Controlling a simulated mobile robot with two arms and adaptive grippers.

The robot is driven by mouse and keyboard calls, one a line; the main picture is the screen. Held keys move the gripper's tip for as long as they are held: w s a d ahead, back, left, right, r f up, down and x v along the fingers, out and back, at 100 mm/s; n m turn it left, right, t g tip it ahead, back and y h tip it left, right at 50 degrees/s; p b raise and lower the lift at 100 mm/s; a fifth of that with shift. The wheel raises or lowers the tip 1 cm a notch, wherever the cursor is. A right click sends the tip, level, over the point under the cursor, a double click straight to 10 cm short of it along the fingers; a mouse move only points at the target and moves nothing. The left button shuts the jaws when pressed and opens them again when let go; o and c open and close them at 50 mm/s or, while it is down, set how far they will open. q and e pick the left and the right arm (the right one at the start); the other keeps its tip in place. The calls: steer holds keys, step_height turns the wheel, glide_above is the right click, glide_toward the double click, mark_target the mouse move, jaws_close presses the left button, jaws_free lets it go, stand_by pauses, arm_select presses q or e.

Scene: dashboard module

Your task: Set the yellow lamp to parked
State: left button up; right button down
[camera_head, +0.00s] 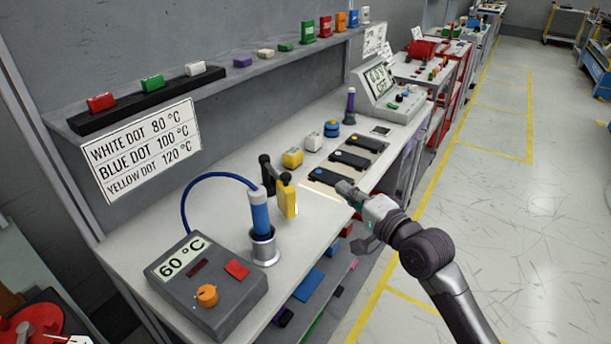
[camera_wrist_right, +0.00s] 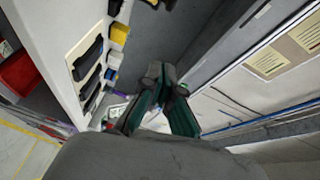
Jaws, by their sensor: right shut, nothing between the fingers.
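I cannot make out the lamp for sure in the wrist view. My left gripper is not in view.
A grey station (camera_head: 218,305) with an orange knob and a "60 °C" display stands at the front. Black holders with coloured dots (camera_head: 350,160), a yellow block (camera_head: 293,157) and a white block (camera_head: 314,141) lie behind the lamp. A shelf with coloured blocks runs above.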

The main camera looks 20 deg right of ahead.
mark_target(276, 180)
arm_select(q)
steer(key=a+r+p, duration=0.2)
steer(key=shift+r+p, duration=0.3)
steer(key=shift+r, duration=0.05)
arm_select(e)
steer(key=w+a+f, duration=0.1)
steer(key=w+a, duration=0.6)
steer(key=w, duration=0.2)
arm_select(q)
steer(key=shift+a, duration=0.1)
arm_select(e)
steer(key=shift+w, duration=0.1)
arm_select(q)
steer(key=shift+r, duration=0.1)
